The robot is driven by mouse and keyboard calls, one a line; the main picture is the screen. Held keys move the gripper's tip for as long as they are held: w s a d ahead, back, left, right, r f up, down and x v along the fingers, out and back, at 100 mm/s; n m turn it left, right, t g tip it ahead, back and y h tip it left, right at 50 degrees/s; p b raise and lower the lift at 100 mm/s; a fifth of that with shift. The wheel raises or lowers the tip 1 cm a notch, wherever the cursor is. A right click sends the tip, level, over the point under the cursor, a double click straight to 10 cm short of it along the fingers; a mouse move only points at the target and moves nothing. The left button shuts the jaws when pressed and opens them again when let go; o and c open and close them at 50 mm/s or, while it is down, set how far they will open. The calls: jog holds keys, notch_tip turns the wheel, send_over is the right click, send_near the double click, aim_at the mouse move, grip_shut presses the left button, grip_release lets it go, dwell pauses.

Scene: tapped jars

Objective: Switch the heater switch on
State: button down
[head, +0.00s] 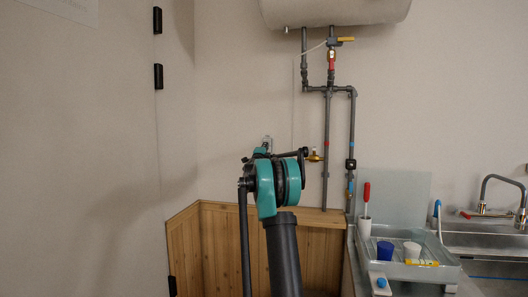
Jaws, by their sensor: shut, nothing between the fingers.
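The water heater (335,10) is a pale tank on the wall at the top, cut off by the picture edge. A thin pale cord (293,100) runs from near its pipes down the wall and goes out of sight behind my arm. I cannot make out the heater switch. My arm, with a teal joint (267,188), stands in the middle and covers part of the wall. Small grey and black parts show just above that joint, too small to name. I cannot make out my gripper or its fingers; the arm hides that place.
Grey pipes (327,135) with several valves run down the wall right of my arm. A wooden panelled ledge (230,210) stands below. At the right are a tray with a blue cup (385,251) and a white cup (412,250), a red-handled brush (366,200) and a sink (470,236).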

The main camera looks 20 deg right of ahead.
jog(key=shift+w+d+r, duration=0.2)
jog(key=shift+w+d, duration=0.15)
jog(key=shift+w, duration=0.15)
jog(key=shift+w+d+r, duration=0.2)
jog(key=shift+w+r, duration=0.05)
jog(key=s+a, duration=0.7)
jog(key=s, duration=0.4)
jog(key=shift+s+a, duration=0.3)
jog(key=shift+a, duration=0.1)
dwell(0.5)
